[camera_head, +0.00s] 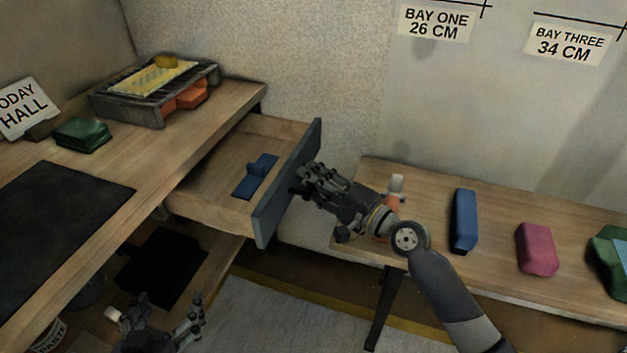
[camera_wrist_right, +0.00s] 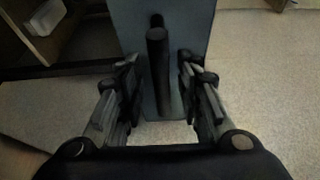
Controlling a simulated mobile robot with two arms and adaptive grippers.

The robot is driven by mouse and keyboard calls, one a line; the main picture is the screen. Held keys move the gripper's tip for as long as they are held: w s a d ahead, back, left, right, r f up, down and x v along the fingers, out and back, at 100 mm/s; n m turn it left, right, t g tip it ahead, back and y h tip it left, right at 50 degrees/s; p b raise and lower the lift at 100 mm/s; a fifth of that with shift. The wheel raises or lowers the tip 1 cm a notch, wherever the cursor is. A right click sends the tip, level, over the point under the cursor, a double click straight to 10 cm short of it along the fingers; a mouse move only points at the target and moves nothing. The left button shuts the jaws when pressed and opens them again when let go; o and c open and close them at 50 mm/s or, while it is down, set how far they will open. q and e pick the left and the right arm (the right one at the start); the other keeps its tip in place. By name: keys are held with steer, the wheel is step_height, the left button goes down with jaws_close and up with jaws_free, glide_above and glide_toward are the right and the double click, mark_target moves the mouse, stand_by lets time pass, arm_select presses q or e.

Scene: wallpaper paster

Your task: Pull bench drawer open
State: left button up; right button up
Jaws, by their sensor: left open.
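The bench drawer (camera_head: 208,193) stands pulled out from under the wooden bench, with a blue object (camera_head: 257,177) inside. Its grey-blue front (camera_head: 288,185) faces right. My right gripper (camera_head: 312,181) is at the outer side of this front. In the right wrist view, its two fingers (camera_wrist_right: 158,88) are spread on either side of the dark bar handle (camera_wrist_right: 158,65), with a gap on both sides. The handle is hidden behind the gripper in the head view. My left gripper (camera_head: 168,314) is open and empty, low at the bottom left, away from the drawer.
The bench top (camera_head: 165,145) holds a grey tray (camera_head: 128,108), green blocks (camera_head: 82,134), a sign (camera_head: 25,108) and a dark mat (camera_head: 60,215). A lower table (camera_head: 430,205) at right carries blue (camera_head: 464,220), pink (camera_head: 537,249) and green items. Floor shows between them.

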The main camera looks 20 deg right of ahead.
steer(key=shift+s, duration=0.1)
steer(key=v, duration=1.2)
stand_by(0.4)
